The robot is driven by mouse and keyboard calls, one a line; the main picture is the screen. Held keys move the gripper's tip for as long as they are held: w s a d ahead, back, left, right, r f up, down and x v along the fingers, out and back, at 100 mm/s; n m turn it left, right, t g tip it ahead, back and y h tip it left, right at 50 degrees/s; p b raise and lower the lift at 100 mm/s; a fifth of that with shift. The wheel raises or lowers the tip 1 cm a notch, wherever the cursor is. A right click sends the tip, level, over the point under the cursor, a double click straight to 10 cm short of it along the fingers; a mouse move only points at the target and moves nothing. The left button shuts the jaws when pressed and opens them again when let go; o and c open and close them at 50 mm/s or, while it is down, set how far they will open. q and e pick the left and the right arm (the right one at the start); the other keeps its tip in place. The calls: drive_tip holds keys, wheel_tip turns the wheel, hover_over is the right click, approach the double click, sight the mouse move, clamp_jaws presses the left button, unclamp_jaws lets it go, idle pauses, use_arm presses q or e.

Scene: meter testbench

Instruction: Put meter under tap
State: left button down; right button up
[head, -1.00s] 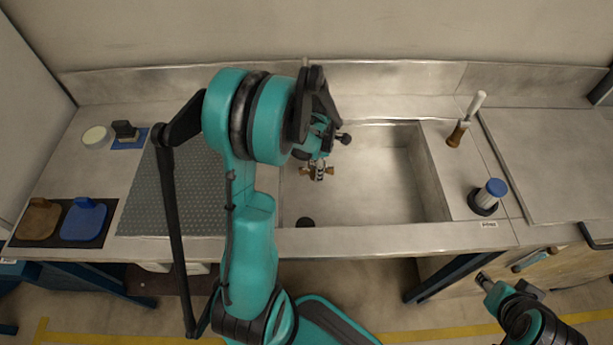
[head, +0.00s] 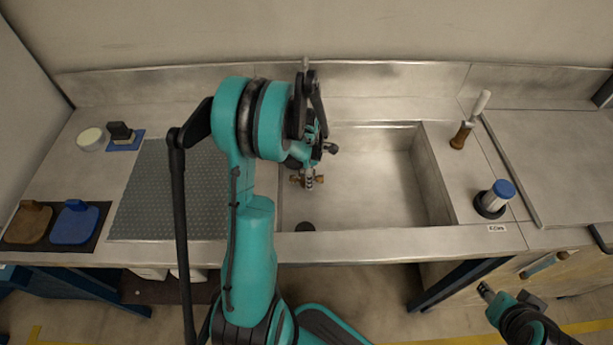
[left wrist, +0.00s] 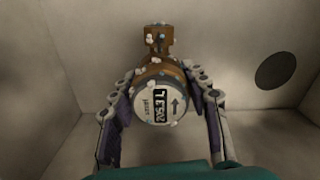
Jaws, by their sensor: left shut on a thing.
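My left gripper (left wrist: 160,110) is shut on the meter (left wrist: 157,104), with one finger on each side. The meter has a brass body and a round white face with a dark number window and an arrow. White and bluish specks cling to it. In the head view my left gripper (head: 312,150) is over the left part of the sink, and the brass of the meter (head: 309,180) shows just below it. The tap is not clearly seen; my arm covers the area behind the sink's left part. My right gripper (head: 487,291) is low in front of the bench, its jaws unclear.
The steel sink (head: 438,190) has a dark drain (head: 305,227) near its front left. A brush (head: 466,128) and a blue-capped cylinder (head: 498,194) stand to the right.

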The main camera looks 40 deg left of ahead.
use_arm(q)
drive_tip(key=c, duration=0.8)
unclamp_jaws()
drive_tip(key=shift+f, duration=0.1)
drive_tip(key=shift+o, duration=0.2)
drive_tip(key=shift+r+p, duration=0.25)
drive_tip(key=shift+p, duration=0.05)
wheel_tip(320, 180, up, 12)
drive_tip(key=p, duration=0.4)
drive_tip(key=shift+f, duration=0.2)
drive_tip(key=s+d+r+m+t, duration=0.2)
drive_tip(key=s+d+r+m, duration=0.1)
drive_tip(key=d+m, duration=0.4)
drive_tip(key=s+d+r+m+t, duration=0.2)
drive_tip(key=s+d+r+m, duration=0.2)
drive_tip(key=d+m, duration=0.3)
drive_tip(key=s+d+r+m+t, duration=0.3)
drive_tip(key=d+r+m, duration=0.2)
drive_tip(key=m, duration=0.9)
drive_tip(key=shift+s+d, duration=0.25)
drive_tip(key=shift+d, duration=0.7)
